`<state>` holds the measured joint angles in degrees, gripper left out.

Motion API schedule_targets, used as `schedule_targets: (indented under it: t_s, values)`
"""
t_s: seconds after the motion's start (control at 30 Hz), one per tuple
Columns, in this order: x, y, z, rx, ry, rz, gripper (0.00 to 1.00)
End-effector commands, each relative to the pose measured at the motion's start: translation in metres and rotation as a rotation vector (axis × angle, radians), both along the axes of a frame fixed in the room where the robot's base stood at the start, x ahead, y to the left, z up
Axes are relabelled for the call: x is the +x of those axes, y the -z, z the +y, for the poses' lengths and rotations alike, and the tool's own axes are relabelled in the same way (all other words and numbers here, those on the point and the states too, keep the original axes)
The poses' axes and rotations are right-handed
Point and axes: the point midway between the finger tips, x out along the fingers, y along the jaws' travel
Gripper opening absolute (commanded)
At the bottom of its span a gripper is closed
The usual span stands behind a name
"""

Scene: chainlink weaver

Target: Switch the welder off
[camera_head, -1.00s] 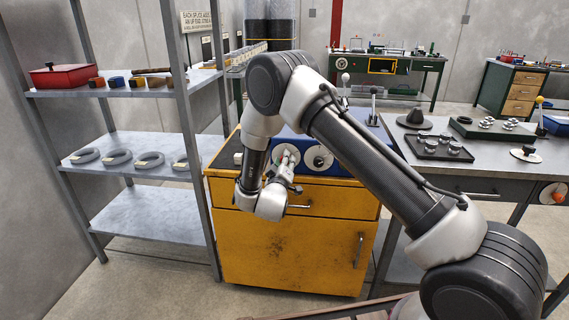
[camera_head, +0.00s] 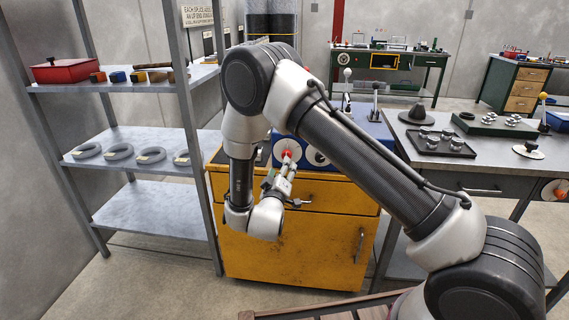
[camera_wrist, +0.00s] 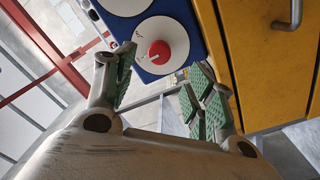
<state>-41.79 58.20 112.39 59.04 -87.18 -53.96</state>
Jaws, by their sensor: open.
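The welder (camera_head: 377,128) is a blue box on top of the yellow cabinet. Its front has two round white dials. A red knob (camera_head: 287,154) sits at the centre of the left dial. In the wrist view, the red knob (camera_wrist: 159,52) stands on its white dial on the blue panel (camera_wrist: 148,74), clear of the fingers. My gripper (camera_head: 284,178) is in front of and a little below that dial. In the wrist view, my gripper (camera_wrist: 163,88) has its green-padded fingers spread apart with nothing between them. The dial's markings are too small to read. My arm hides part of the welder.
The yellow cabinet (camera_head: 290,250) has a drawer handle close below my gripper. A grey shelf rack (camera_head: 150,225) with rings stands at left. A grey workbench (camera_head: 470,180) with trays is at right.

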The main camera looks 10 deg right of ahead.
Motion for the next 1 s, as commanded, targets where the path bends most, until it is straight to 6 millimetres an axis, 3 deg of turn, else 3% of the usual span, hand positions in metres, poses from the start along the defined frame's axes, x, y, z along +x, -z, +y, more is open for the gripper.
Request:
schedule_targets:
  t_s: [0.23, 0.67, 0.77, 0.83, 0.9, 1.0]
  values:
    - [-0.029, 0.001, 0.009, -0.001, 0.000, 0.000, 0.55]
    - [-0.031, 0.006, 0.010, 0.040, -0.003, 0.009, 0.55]
    - [-0.029, 0.037, 0.018, 0.146, -0.033, 0.115, 0.55]
    - [-0.033, 0.074, 0.029, 0.241, -0.077, 0.258, 0.55]
    - [-0.050, 0.119, 0.041, 0.333, -0.119, 0.453, 0.55]
    - [-0.082, 0.146, 0.065, 0.470, -0.167, 0.729, 0.55]
